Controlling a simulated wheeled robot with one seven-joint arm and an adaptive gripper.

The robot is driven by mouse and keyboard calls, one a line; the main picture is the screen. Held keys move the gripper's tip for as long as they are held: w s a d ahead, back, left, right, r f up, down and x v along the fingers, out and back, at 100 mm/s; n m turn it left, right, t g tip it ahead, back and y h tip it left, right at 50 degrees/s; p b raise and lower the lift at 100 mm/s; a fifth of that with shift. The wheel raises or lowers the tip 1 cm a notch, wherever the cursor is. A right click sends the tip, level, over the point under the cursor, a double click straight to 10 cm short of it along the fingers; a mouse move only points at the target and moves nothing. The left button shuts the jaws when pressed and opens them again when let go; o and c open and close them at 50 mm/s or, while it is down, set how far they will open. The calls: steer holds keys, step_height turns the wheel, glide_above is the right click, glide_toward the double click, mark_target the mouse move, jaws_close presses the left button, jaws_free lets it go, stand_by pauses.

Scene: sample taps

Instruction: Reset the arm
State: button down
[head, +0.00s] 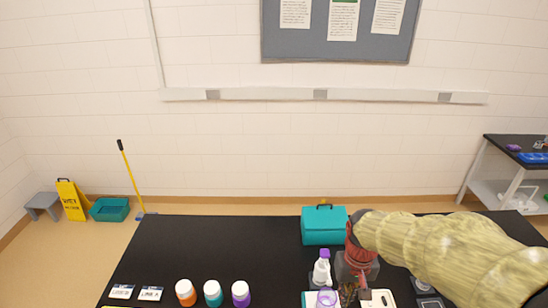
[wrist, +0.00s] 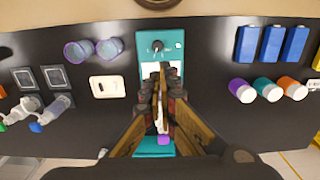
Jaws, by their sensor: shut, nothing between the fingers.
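My gripper (wrist: 161,75) shows in the middle of the wrist view, its two fingers together with nothing between them. It points down over a teal device (wrist: 146,24) with a dark knob, and its fingers hide part of that device. I cannot tell the height between them. In the head view my arm, in a yellowish cover, comes in from the right and reaches over the bench, with a red wrist above the right part of the bench.
A teal box (head: 323,226) stands behind a white bottle (head: 321,270). The wrist view shows cups (wrist: 78,51), a white dish (wrist: 107,86) and blue boxes (wrist: 271,43). The bench's back left is clear.

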steer(key=s+f+t+b, duration=0.2)
steer(key=s+t+b, duration=0.3)
steer(key=s+b, duration=0.6)
steer(key=b, duration=0.7)
steer(key=shift+s+t+b, duration=0.3)
steer(key=shift+t, duration=0.1)
